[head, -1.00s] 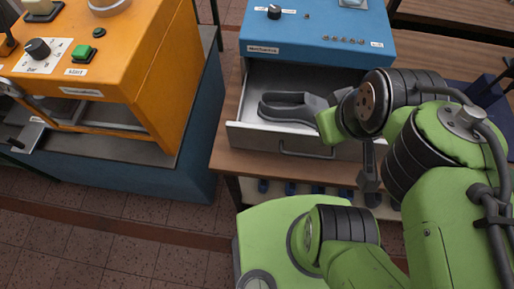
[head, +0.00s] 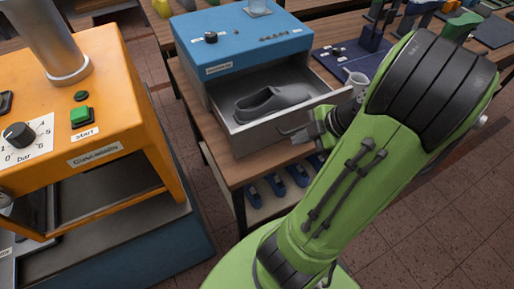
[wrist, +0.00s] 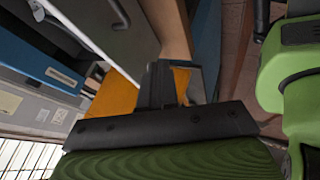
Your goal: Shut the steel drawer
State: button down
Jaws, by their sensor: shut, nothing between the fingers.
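The steel drawer (head: 245,137) stands pulled out of the blue cabinet (head: 240,48), with a grey shoe-shaped piece (head: 270,102) lying inside. Its front panel and bar handle face me. My gripper (head: 312,131) is shut and empty, close by the drawer front near the handle's right end. The head view does not show clearly whether it touches. In the wrist view, the shut fingers (wrist: 162,84) point toward the wooden bench edge, and the pale drawer front (wrist: 92,28) with its handle lies at upper left.
The orange machine (head: 110,155) stands on a blue base at left. The wooden bench (head: 225,170) carries the cabinet, with blue items (head: 275,190) on a shelf below.

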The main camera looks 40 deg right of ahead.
jog(key=b+x, duration=0.1)
jog(key=x, duration=0.5)
jog(key=b+x, duration=0.1)
jog(key=x, duration=0.3)
jog(key=shift+d+f+b, duration=0.2)
jog(key=shift+d+b, duration=0.05)
jog(key=shift+b, duration=0.05)
jog(key=w, duration=0.1)
jog(key=w+d, duration=0.1)
jog(key=w, duration=0.1)
jog(key=shift+w+r, duration=0.1)
jog(key=shift+w, duration=0.2)
jog(key=shift+w+d, duration=0.1)
jog(key=shift+w, duration=0.05)
